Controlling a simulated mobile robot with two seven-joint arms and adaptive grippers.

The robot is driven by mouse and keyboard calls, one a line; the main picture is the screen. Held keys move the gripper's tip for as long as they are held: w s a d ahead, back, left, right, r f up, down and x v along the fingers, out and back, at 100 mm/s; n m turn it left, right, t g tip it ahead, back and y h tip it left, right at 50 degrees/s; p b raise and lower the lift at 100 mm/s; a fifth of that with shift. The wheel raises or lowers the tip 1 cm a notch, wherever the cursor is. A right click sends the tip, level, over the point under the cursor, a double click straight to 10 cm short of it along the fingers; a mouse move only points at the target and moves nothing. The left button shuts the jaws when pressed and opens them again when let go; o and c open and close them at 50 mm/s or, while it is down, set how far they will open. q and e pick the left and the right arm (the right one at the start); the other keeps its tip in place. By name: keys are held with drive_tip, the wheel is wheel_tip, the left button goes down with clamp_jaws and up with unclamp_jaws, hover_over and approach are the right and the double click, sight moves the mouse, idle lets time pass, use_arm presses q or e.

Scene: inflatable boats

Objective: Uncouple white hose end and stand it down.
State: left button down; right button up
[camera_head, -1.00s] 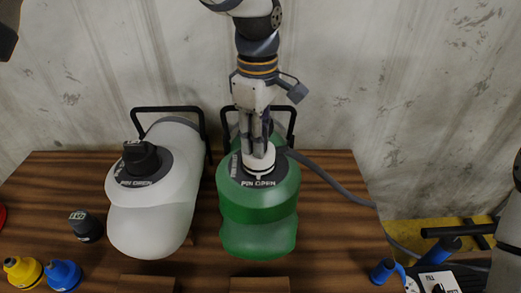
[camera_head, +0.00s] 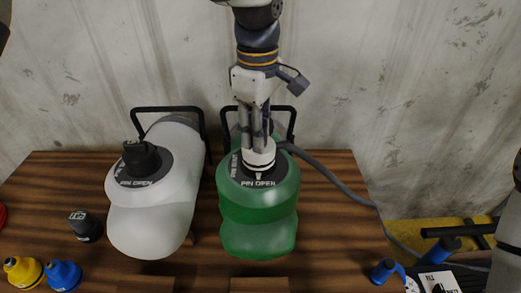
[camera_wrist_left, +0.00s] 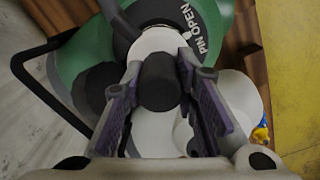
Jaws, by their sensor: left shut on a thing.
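The white hose end (camera_head: 259,155) is upright over the dark valve plate marked PIN OPEN on the green boat tube (camera_head: 259,235). A grey hose (camera_head: 335,180) runs from it to the right. My left gripper (camera_head: 257,143) points down and is shut on the hose end from above. In the left wrist view, a dark round piece (camera_wrist_left: 160,82) is between the fingers, with the white disc (camera_wrist_left: 160,40) behind it. I cannot tell whether the hose end still touches the valve. My right gripper is not clearly seen.
A white tube (camera_head: 150,225) with a black fitting (camera_head: 140,157) lies to the left. A black adapter (camera_head: 86,227), a yellow one (camera_head: 22,272) and a blue one (camera_head: 63,275) stand on the wooden table (camera_head: 335,235). Blue-handled gear (camera_head: 440,250) is at right.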

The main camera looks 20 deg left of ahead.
use_arm(q)
drive_tip(key=shift+r, duration=0.15)
drive_tip(key=shift+r, duration=2.1)
drive_tip(key=shift+f, duration=0.1)
